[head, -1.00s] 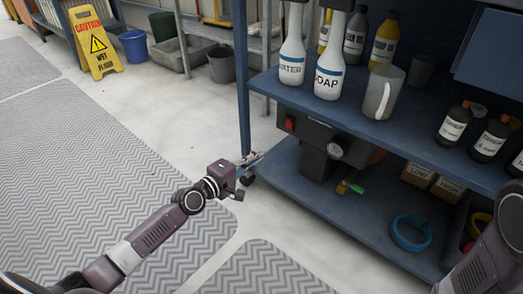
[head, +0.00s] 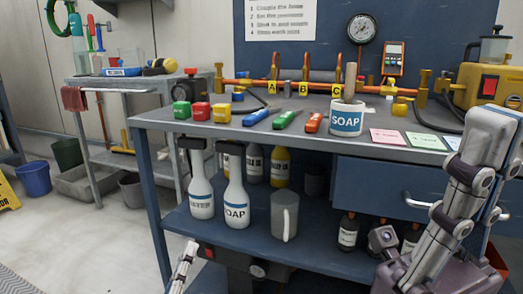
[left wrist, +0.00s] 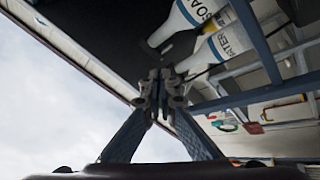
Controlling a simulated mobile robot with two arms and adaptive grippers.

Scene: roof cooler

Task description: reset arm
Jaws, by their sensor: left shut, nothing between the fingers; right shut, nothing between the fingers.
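My right arm (head: 455,205) stands raised at the right of the head view, in front of the bench. I cannot make out my right gripper's fingers.
Open floor (head: 110,235) lies left of the bench.

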